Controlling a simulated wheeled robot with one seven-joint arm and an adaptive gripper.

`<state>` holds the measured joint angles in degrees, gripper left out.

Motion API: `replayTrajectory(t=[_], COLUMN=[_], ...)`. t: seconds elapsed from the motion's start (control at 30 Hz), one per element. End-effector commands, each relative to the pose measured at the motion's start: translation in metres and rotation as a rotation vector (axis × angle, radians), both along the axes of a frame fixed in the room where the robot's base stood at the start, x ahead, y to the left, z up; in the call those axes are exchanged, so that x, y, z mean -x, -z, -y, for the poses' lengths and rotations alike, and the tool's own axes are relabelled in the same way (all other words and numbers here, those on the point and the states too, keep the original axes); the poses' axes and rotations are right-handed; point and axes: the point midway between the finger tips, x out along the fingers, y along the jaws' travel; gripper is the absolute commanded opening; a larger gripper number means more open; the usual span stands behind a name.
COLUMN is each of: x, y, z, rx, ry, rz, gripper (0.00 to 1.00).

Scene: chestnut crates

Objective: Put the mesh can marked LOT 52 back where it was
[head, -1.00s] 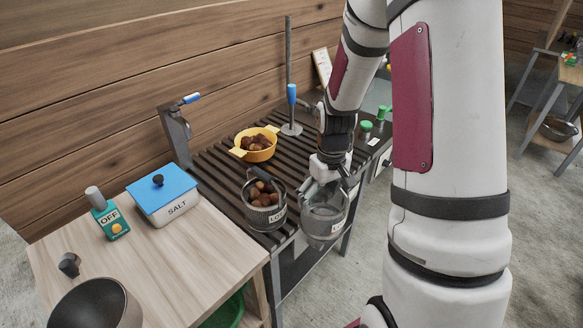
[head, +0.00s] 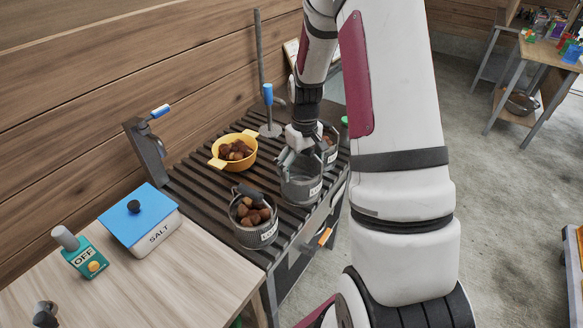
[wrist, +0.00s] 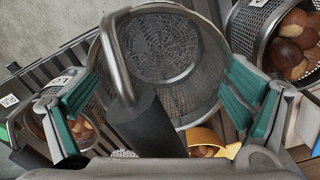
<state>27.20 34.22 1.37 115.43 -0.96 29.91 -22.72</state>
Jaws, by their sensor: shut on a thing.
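My gripper (head: 300,158) is shut on an empty mesh can (head: 300,190) with a pale label that is too small to read. The can looks upright over the front part of the dark slatted rack; I cannot tell whether it touches the slats. In the wrist view the empty can (wrist: 165,48) shows its mesh floor and dark handle (wrist: 148,122), with teal finger pads on both sides. A mesh can of chestnuts (head: 250,232) with a partly readable label stands to its left. Another can of chestnuts (head: 331,157) stands behind it to the right, partly hidden by my arm.
A yellow pot (head: 222,160) of chestnuts sits farther back on the slatted rack (head: 195,185). A post with a blue handle (head: 267,95) rises behind.

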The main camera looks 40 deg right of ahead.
Motion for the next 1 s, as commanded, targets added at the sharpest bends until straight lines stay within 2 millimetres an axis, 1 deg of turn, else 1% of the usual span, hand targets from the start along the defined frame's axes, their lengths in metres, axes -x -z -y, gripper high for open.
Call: replayTrajectory(t=[0.03, 0.1, 0.2, 0.3, 0.4, 0.5, 0.63, 1.0], x=[-0.012, -0.023, -0.034, -0.039, -0.048, -0.045, -0.045, -0.046], y=[0.001, 0.002, 0.003, 0.004, 0.006, 0.023, 0.036, 0.041], z=[-0.001, -0.002, -0.002, -0.003, -0.004, -0.004, -0.003, -0.003], rx=[0.001, 0.0, 0.001, 0.0, 0.0, -0.001, 0.0, 0.0], ry=[-0.003, -0.002, 0.0, -0.001, -0.001, 0.0, 0.001, 0.0], rz=[0.001, 0.0, 0.001, 0.0, 0.0, -0.004, -0.001, 0.0], gripper=[0.34, 0.34, 0.34, 0.34, 0.34, 0.34, 0.34, 0.34])
